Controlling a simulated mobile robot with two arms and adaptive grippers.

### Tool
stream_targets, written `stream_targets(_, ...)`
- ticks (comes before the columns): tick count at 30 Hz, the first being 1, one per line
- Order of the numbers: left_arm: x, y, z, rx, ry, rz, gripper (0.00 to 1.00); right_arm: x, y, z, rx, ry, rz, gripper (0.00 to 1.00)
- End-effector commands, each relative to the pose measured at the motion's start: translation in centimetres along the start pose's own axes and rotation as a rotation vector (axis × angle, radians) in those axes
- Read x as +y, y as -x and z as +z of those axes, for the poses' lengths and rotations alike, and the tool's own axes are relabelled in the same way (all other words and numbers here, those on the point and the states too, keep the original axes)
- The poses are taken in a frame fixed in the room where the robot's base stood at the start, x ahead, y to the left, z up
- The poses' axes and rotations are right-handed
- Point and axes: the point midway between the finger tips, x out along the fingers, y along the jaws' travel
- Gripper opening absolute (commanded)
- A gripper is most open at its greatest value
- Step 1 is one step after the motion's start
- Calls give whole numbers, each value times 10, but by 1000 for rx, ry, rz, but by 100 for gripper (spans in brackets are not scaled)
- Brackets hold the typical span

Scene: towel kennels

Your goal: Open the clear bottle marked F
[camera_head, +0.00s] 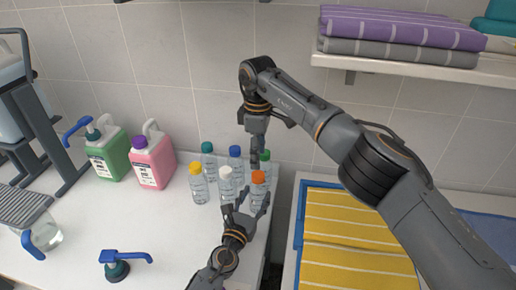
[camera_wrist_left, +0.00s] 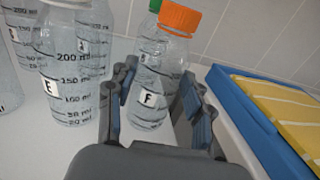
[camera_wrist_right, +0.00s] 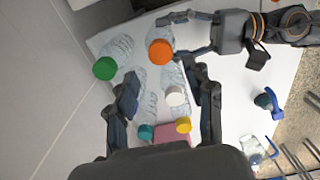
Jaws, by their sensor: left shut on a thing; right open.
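The clear bottle marked F (camera_wrist_left: 152,85) stands upright with an orange cap (camera_wrist_left: 179,17) on. In the head view bottle F (camera_head: 258,192) is at the front right of the bottle group. My left gripper (camera_head: 248,206) is shut on bottle F, with a finger on each side of its body; the F label shows between the fingers (camera_wrist_left: 160,90). My right gripper (camera_head: 256,155) points down, open and empty, above the back right of the group. In the right wrist view the orange cap (camera_wrist_right: 160,52) is beyond the fingertips, apart from them.
Several other clear bottles stand close by, including bottle E (camera_wrist_left: 65,80), a green-capped one (camera_wrist_right: 105,68) and a white-capped one (camera_head: 225,172). Green (camera_head: 108,155) and pink (camera_head: 153,162) jugs stand at the left. A blue bin with yellow towels (camera_head: 345,222) is right of the counter.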

Motion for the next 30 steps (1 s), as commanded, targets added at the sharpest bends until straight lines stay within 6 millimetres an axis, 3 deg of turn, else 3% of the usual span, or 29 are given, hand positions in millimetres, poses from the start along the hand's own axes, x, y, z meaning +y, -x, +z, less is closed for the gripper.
stream_targets(6,0,0,-1,1,0,0,0,-1,-36,0,-1,2,-4,52)
stream_targets(12,0,0,-1,1,0,0,0,0,-59,0,-1,4,-1,52)
stream_targets(23,0,0,-1,1,0,0,0,0,-66,0,-1,4,0,52)
stream_targets(24,0,0,-1,1,0,0,0,0,-66,0,-1,4,0,50)
stream_targets(30,0,0,-1,1,0,0,0,0,-66,0,-1,4,0,10)
